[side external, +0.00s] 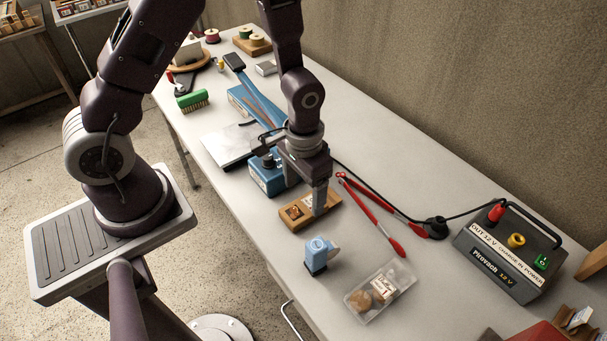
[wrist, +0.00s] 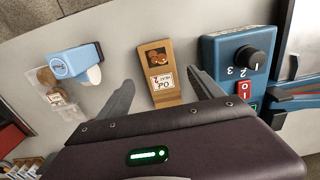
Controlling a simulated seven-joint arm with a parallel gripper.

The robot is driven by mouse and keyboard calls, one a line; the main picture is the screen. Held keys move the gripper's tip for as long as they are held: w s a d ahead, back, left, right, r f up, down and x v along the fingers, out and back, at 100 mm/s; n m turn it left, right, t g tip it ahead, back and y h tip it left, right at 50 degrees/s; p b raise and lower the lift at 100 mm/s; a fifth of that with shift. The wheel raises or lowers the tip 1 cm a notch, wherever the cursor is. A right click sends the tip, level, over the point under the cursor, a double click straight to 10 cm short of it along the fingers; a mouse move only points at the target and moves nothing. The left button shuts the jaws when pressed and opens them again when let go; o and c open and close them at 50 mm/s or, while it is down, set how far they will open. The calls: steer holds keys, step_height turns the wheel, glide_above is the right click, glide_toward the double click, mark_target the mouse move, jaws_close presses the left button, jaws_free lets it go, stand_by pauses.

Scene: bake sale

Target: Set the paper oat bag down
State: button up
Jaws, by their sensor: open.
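The paper oat bag (side external: 293,214) is a brown packet with a picture and a white label. It lies on the table below my gripper (side external: 296,187) in the side view. In the wrist view the bag (wrist: 157,54) shows its label and lies between and beyond my open fingers (wrist: 161,88). The fingers look apart from its sides. One finger hides part of the bag in the side view. I cannot tell exactly how high the fingertips are above the table.
A blue box with a dial (wrist: 236,62) stands close on one side of the bag. A small blue and white item (side external: 317,253) and a clear bag of round brown things (side external: 366,302) are on the other side. Red-handled tongs (side external: 385,227) and a power supply (side external: 503,257) lie farther right.

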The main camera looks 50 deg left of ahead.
step_height(320, 180, up, 8)
step_height(320, 180, up, 8)
steer(key=t, duration=0.2)
glide_above(303, 207)
steer(key=s+a, duration=0.1)
steer(key=s, duration=0.1)
steer(key=s+a+r+t, duration=0.1)
steer(key=s+r+t, duration=0.2)
steer(key=s+r, duration=0.8)
steer(key=shift+s+a+r+t, duration=0.15)
steer(key=shift+s+a+t, duration=0.2)
steer(key=shift+s, duration=0.15)
